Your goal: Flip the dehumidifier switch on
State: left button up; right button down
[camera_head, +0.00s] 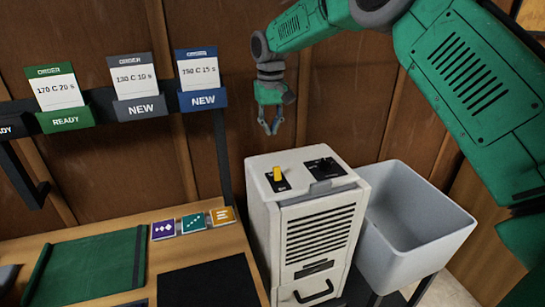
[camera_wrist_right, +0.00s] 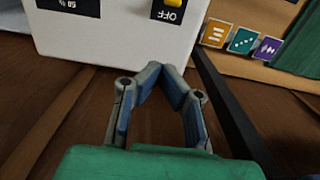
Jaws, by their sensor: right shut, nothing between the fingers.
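The dehumidifier (camera_head: 318,235) is a white box with a slatted front, standing right of the table. On its top, a yellow switch (camera_head: 278,174) sits on a black plate toward the left. The switch shows partly at the top edge of the right wrist view (camera_wrist_right: 173,3), beside a label reading OFF upside down. I cannot tell which way it is set. My right gripper (camera_head: 271,130) is shut and empty, above and behind the dehumidifier's top, apart from the switch. Its fingertips (camera_wrist_right: 162,70) point toward the white body in the wrist view. My left gripper is not in view.
A second black panel (camera_head: 325,167) is on the dehumidifier's top right. A grey bin (camera_head: 430,235) stands close on its right. A rack post (camera_head: 222,155) and order cards (camera_head: 133,80) are at left. The table (camera_head: 190,250) holds coloured tiles and a green mat (camera_head: 90,267). A wooden wall is behind.

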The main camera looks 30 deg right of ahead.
aim_at(267, 168)
jog(key=f, duration=0.3)
jog(key=a+f, duration=0.1)
jog(key=f, duration=0.2)
jog(key=f+p, duration=0.1)
jog(key=f, duration=0.3)
jog(key=shift+a+f, duration=0.1)
jog(key=shift+a, duration=0.1)
jog(key=shift+s+d+r+p, duration=0.1)
jog(key=shift+s+r+p, duration=0.15)
jog(key=shift+s, duration=0.4)
jog(key=shift+s+d+r+p, duration=0.15)
jog(key=shift+s+r, duration=0.2)
jog(key=shift+s, duration=0.25)
jog(key=shift+s+a+r, duration=0.1)
jog(key=shift+s+r, duration=0.05)
jog(key=shift+s, duration=0.35)
jog(key=shift+w+a, duration=0.1)
jog(key=shift+a, duration=0.25)
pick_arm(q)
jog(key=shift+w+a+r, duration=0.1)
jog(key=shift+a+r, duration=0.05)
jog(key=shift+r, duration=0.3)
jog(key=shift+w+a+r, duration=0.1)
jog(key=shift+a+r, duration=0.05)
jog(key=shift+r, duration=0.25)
pick_arm(e)
jog(key=shift+a, duration=0.1)
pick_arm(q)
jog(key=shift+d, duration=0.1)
